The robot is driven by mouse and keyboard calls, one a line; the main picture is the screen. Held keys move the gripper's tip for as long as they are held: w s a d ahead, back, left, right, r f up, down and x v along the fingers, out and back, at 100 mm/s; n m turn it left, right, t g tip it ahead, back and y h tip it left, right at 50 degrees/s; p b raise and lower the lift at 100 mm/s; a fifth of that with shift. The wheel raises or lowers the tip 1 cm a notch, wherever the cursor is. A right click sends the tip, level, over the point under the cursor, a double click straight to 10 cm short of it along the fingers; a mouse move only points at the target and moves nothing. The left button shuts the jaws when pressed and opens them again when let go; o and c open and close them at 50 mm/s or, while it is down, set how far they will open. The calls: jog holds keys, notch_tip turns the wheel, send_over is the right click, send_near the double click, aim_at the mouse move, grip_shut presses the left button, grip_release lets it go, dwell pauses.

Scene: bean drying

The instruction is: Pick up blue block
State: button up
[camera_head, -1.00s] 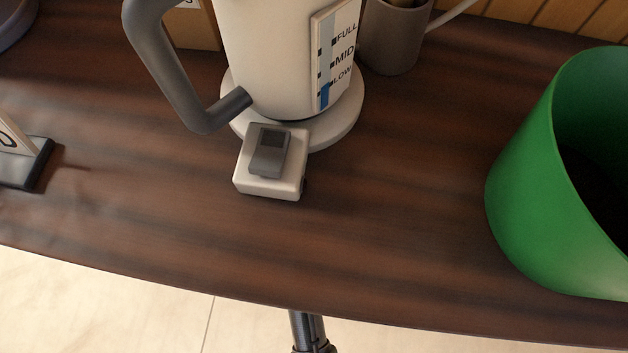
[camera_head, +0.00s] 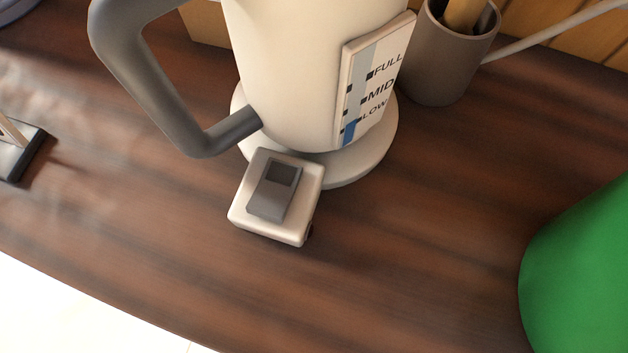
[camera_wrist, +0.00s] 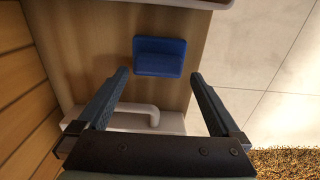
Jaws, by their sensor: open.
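A blue block (camera_wrist: 160,56) shows in the wrist view, on a wood-coloured surface (camera_wrist: 100,50) with pale edges. My gripper (camera_wrist: 159,76) is open and empty, with one dark finger to either side of the block's lower end in the picture. The fingers look apart from the block; how far the block lies from them in depth I cannot tell. The camera_head view shows neither the block nor my gripper.
In the wrist view a white handle (camera_wrist: 140,115) lies between the fingers, near a slatted wood wall (camera_wrist: 22,80). In the camera_head view, a white kettle (camera_head: 290,70), a switch box (camera_head: 290,226), a grey cup (camera_head: 440,60) and a green bin (camera_head: 585,275) stand on a dark table (camera_head: 420,230).

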notch_tip(320, 180, down, 4)
jog(key=shift+d+f+b, duration=0.1)
jog(key=shift+d+b, duration=0.05)
jog(key=shift+b, duration=0.35)
jog(key=c, duration=1.1)
jog(key=shift+c, duration=0.2)
notch_tip(320, 180, up, 10)
jog(key=p, duration=0.3)
jog(key=shift+w, duration=0.1)
jog(key=o, duration=0.8)
jog(key=c, duration=0.6)
